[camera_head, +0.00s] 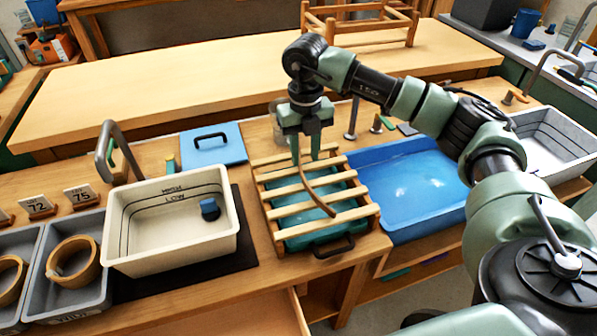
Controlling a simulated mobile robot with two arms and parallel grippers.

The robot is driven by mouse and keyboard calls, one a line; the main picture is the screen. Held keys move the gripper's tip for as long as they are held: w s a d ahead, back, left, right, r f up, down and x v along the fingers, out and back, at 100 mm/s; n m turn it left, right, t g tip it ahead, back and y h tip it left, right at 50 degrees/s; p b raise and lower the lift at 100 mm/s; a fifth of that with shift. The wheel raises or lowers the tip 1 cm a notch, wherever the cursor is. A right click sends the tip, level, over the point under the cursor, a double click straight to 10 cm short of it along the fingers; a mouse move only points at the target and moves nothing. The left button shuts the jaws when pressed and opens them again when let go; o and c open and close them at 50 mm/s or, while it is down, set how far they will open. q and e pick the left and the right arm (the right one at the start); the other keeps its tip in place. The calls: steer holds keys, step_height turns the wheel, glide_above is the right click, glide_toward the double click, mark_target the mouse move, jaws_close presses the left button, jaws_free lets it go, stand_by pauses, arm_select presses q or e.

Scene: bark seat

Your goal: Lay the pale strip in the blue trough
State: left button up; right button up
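A thin, curved, tan-brown strip (318,197), the only strip I see, lies across the slats of a wooden rack (262,187). Its far end is close below my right gripper (305,159), which points down over the rack's far part. That gripper's two green fingers stand apart, with a visible gap between them; the strip's far end is near the left finger, and I cannot tell whether they touch. The blue trough (405,222) is right of the rack and looks filled with water; my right arm passes over its far right part. My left gripper is not in view.
A green tray (310,238) with a dark handle sits under the rack. Left are a cream basin (128,262) marked with lines, a blue lidded board (212,146), and grey bins (78,297) with wooden rings. A grey sink (557,145) is at right. The long back table (200,85) is mostly clear.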

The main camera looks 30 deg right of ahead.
mark_target(305, 177)
step_height(305, 177, down, 7)
steer(key=shift+s+d+r+p, duration=0.1)
steer(key=shift+s+p, duration=0.05)
steer(key=shift+p, duration=0.5)
jaws_close()
